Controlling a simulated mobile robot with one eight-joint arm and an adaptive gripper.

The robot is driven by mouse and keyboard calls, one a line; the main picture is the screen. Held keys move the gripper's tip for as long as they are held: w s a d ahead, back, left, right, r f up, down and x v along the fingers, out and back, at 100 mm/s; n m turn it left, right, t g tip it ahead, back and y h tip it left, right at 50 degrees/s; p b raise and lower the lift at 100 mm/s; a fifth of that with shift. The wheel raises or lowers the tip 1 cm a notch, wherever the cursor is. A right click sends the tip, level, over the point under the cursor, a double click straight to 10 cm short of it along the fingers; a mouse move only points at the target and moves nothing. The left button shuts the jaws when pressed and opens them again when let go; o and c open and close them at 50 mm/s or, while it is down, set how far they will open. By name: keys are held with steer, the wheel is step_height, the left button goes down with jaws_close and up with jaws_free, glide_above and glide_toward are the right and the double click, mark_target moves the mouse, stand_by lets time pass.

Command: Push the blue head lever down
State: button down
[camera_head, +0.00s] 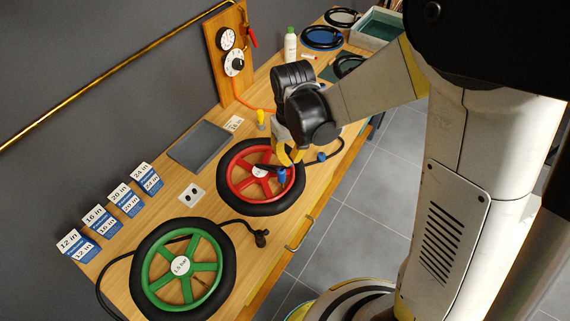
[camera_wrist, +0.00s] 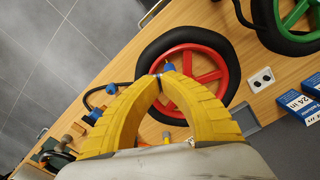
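The red wheel (camera_head: 240,182) with a black tyre lies flat on the bench. A small blue part, seemingly the head lever (camera_head: 282,176), stands at its rim, with a dark piece beside it. My gripper (camera_head: 291,158), with yellow fingers, is just above this blue part. In the wrist view, my fingertips (camera_wrist: 159,76) meet with nothing visible held between them. The blue part (camera_wrist: 168,67) shows just past the tips; whether they touch it is unclear. A second blue piece (camera_head: 321,157) is on the black hose to the right; it also shows in the wrist view (camera_wrist: 111,88).
A green wheel (camera_head: 163,257) lies at the front left, with a black hose end (camera_head: 261,238) beside it. A white socket plate (camera_head: 191,195), a grey tray (camera_head: 200,145) and blue-white size cards (camera_head: 90,218) lie behind. A gauge board (camera_head: 229,55) stands at the wall.

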steer(key=shift+f+b, duration=0.35)
steer(key=shift+b, duration=0.05)
steer(key=shift+s+d+f+b, duration=0.15)
steer(key=shift+d+f+b, duration=0.15)
steer(key=shift+f+b, duration=0.25)
steer(key=shift+s+d+f+b, duration=0.15)
steer(key=shift+d+f+b, duration=0.15)
steer(key=shift+f+b, duration=0.2)
steer(key=shift+f, duration=0.1)
steer(key=shift+s+d+f+b, duration=0.15)
steer(key=shift+d+f+b, duration=0.1)
steer(key=shift+f+b, duration=0.25)
steer(key=shift+s+d+f+b, duration=0.1)
steer(key=shift+d+f+b, duration=0.15)
steer(key=shift+f+b, duration=0.2)
step_height(320, 180, up, 5)
steer(key=p, duration=0.3)
steer(key=shift+r+p, duration=0.1)
steer(key=shift+p, duration=0.25)
step_height(320, 180, up, 12)
steer(key=s+d+f+m+t+b, duration=0.2)
steer(key=s+d+f+b, duration=0.3)
steer(key=b, duration=0.3)
steer(key=s+d+f+m+t+b, duration=0.2)
steer(key=s+d+f+t+b, duration=0.2)
steer(key=f+b, duration=0.4)
steer(key=shift+s+d+t+b, duration=0.4)
steer(key=shift+d+t, duration=0.2)
steer(key=shift+d, duration=0.55)
